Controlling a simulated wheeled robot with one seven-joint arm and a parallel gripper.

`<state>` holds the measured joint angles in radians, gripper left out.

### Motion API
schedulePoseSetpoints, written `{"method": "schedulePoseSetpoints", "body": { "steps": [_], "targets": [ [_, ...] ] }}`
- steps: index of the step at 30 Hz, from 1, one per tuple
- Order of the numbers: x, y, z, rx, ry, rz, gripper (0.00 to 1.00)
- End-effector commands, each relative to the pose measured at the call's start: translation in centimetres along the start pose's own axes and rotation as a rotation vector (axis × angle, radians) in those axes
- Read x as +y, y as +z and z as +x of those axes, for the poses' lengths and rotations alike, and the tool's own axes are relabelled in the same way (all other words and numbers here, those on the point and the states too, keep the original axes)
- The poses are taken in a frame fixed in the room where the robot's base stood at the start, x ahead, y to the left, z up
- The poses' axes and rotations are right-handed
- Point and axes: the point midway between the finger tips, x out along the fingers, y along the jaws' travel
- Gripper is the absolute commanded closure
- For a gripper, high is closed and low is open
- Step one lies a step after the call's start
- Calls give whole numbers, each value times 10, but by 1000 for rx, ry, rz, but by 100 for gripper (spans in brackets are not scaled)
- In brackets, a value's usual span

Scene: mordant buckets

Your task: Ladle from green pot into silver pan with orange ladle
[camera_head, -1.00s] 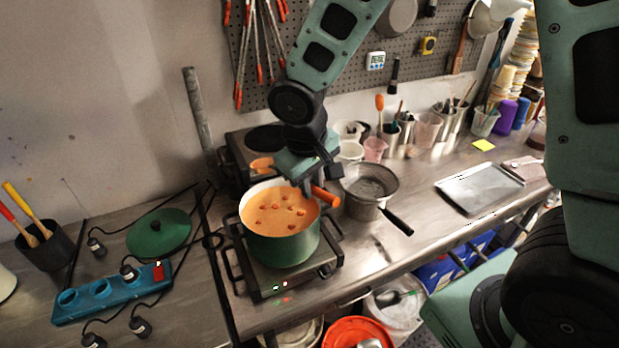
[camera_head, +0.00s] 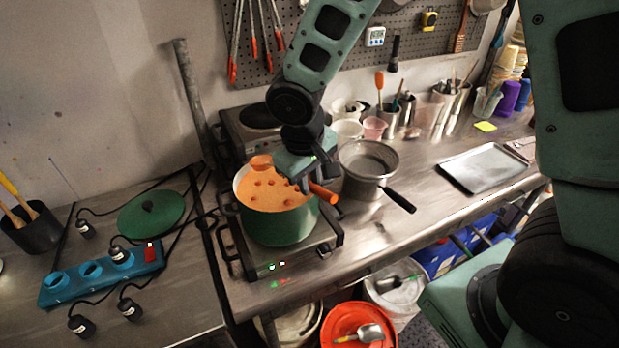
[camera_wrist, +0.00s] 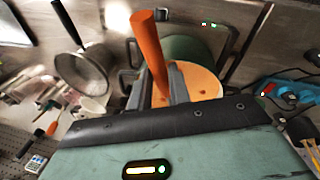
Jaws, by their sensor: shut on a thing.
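The green pot (camera_head: 279,226) stands on the front hot plate and holds orange soup with lumps. It also shows in the wrist view (camera_wrist: 187,47). My gripper (camera_head: 316,183) is at the pot's right rim, shut on the handle of the orange ladle (camera_head: 323,194). The handle stands out large between the fingers in the wrist view (camera_wrist: 148,48). An orange piece, apparently the ladle's bowl, shows at the pot's back rim; whether it touches the soup I cannot tell. The silver pan (camera_head: 368,160), with a black handle, is right of the pot; it also shows in the wrist view (camera_wrist: 82,75).
A second hot plate (camera_head: 255,118) is behind the pot. Cups and tool holders (camera_head: 389,118) line the back. A metal tray (camera_head: 483,167) lies at right. A green lid (camera_head: 152,213) and blue power strip (camera_head: 103,273) are at left. An orange bucket (camera_head: 359,324) is below the counter edge.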

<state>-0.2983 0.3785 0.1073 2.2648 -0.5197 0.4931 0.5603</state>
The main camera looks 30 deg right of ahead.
Motion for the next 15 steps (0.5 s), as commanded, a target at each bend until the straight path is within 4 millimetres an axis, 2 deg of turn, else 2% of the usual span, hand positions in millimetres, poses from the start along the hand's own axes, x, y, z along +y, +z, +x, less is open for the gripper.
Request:
{"method": "schedulePoseSetpoints", "body": {
  "steps": [1, 15],
  "targets": [
    [-2, 0, 8, 1, 0, 0, 100],
    [-8, 3, 41, 1, 1, 0, 100]
  ]
}}
